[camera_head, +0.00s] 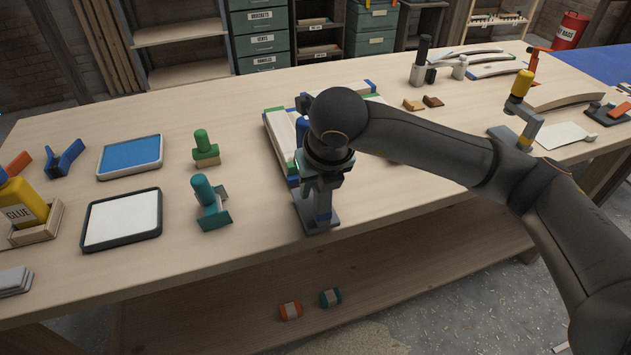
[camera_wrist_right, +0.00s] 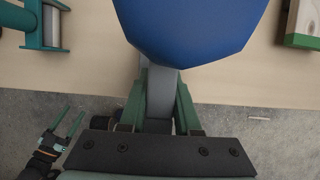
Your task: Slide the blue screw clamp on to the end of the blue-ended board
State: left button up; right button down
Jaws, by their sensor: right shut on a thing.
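The blue screw clamp shows its large blue knob (camera_wrist_right: 190,25) and grey shaft (camera_wrist_right: 160,95) in the right wrist view. My right gripper (camera_wrist_right: 160,105) is shut on the shaft with green fingers on both sides. In the head view the clamp's grey lower part (camera_head: 318,222) is near the table's front edge; my arm hides much of it. My left gripper (camera_wrist_right: 68,124) appears in the right wrist view, open and empty.
A teal clamp (camera_head: 209,207) and a green clamp (camera_head: 204,146) stand left of my right gripper. A white tray (camera_head: 122,220) and a blue tray (camera_head: 130,157) lie further left. Free tabletop lies right of the gripper. A yellow-handled clamp (camera_head: 521,100) stands far right.

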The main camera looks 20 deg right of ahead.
jog(key=shift+f, duration=0.45)
jog(key=shift+f+b, duration=0.4)
jog(key=shift+w+r+b, duration=0.1)
jog(key=shift+w+b, duration=0.3)
jog(key=shift+w, duration=0.85)
pick_arm(q)
jog(key=shift+w+d+f+h+b, duration=0.3)
jog(key=shift+w+d+f+b, duration=0.1)
jog(key=shift+d+f+b, duration=0.3)
pick_arm(e)
jog(key=shift+w+a, duration=0.15)
jog(key=shift+w, duration=2.35)
pick_arm(q)
jog(key=shift+f, duration=0.1)
